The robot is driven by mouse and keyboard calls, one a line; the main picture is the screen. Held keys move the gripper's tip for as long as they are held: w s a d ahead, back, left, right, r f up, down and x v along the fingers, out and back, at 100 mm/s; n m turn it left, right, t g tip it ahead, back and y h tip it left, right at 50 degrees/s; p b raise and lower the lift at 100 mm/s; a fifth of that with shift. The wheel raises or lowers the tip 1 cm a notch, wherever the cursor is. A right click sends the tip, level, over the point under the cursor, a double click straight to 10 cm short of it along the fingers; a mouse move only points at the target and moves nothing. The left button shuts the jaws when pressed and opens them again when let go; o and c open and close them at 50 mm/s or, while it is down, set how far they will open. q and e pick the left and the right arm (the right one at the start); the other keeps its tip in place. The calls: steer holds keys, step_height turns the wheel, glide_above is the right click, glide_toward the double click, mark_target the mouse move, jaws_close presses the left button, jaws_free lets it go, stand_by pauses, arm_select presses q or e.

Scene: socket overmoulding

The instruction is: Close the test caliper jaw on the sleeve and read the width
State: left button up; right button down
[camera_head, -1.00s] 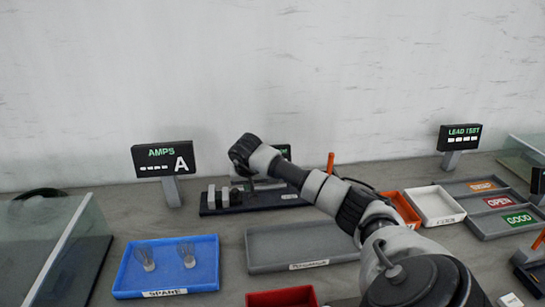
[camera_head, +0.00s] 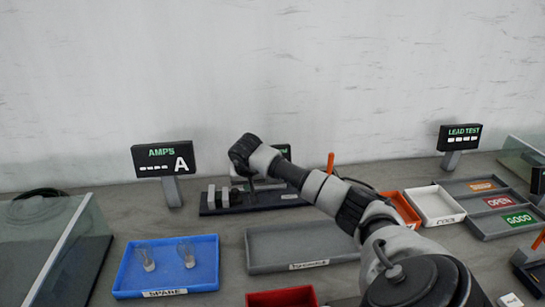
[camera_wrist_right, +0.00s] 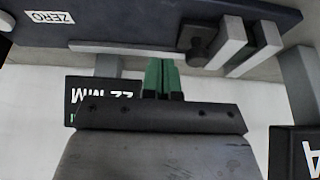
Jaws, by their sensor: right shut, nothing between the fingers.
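The test caliper (camera_head: 293,201) is a dark bar at the back of the bench, with upright pale jaws (camera_head: 218,197) at its left end. In the right wrist view, which is upside down, its dark base (camera_wrist_right: 130,22) bears a ZERO label, a dark knob (camera_wrist_right: 197,42) and two pale jaw blocks (camera_wrist_right: 231,40). My right gripper (camera_wrist_right: 162,80) has green fingers, shut and empty, beside the bar and apart from the knob. My wrist hides part of the caliper's display (camera_head: 281,151); it also shows, partly covered, in the wrist view (camera_wrist_right: 95,92). My left gripper is out of view.
An AMPS display (camera_head: 164,158) stands left of the caliper. In front lie a blue SPARE tray (camera_head: 134,284) with two clear pieces and an empty grey tray (camera_head: 275,246). Orange (camera_head: 406,208) and white (camera_head: 434,204) bins and the sorting tray (camera_head: 490,228) are to the right.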

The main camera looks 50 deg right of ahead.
steer(key=shift+f, duration=0.2)
steer(key=shift+f+b, duration=1.1)
steer(key=shift+f, duration=0.35)
steer(key=shift+w+a, duration=0.1)
steer(key=shift+a, duration=0.05)
steer(key=shift+w+a, duration=0.35)
steer(key=shift+a, duration=0.1)
steer(key=shift+d, duration=0.1)
stand_by(0.3)
steer(key=shift+s+d, duration=0.25)
steer(key=shift+s, duration=0.05)
steer(key=shift+d, duration=0.1)
